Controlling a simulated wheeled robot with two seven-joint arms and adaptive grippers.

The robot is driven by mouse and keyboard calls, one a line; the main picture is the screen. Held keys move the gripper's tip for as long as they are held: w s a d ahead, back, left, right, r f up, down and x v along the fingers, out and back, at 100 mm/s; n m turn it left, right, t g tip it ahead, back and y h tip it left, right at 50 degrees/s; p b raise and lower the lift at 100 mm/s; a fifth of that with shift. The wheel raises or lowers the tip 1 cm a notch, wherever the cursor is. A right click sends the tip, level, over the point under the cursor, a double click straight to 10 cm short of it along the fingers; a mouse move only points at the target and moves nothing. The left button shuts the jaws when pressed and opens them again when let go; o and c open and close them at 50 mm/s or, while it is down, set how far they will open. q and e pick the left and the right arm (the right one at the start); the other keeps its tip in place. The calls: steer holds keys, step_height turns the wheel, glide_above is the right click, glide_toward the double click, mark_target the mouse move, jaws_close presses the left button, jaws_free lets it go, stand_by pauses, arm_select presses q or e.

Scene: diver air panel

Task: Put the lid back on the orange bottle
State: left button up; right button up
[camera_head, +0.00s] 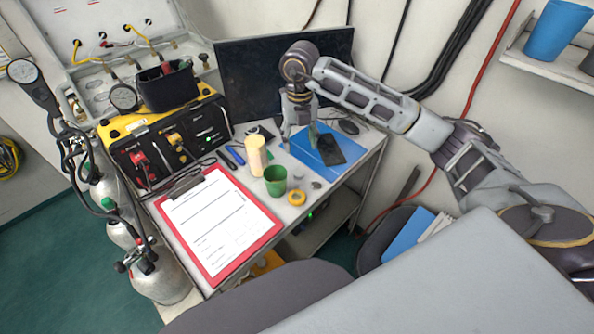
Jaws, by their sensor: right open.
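No clearly orange bottle shows. A pale cream-yellow cylinder (256,156) stands upright on the desk, and I cannot tell whether it is the bottle. A small orange-yellow ring-shaped piece (296,198) lies at the desk's front edge; I cannot tell whether it is the lid. My right gripper (300,136) points down, open, over the back of the desk, to the right of and behind the cylinder. My left gripper is out of view.
A green cup (275,181) stands in front of the cylinder. A red clipboard (268,225) with paper covers the left of the desk (335,179). A blue folder (303,154) bears a dark phone-like object (327,149). A monitor (250,75) and yellow-black panel (205,140) stand behind.

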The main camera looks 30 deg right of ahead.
glide_above(299, 174)
step_height(299, 174, down, 8)
steer(key=shift+r, duration=0.2)
steer(key=shift+f, duration=0.45)
steer(key=shift+f+p, duration=0.45)
steer(key=shift+f, duration=0.25)
step_height(299, 174, down, 3)
steer(key=shift+w+d+r, duration=0.1)
steer(key=shift+r, duration=0.05)
steer(key=shift+f, duration=0.55)
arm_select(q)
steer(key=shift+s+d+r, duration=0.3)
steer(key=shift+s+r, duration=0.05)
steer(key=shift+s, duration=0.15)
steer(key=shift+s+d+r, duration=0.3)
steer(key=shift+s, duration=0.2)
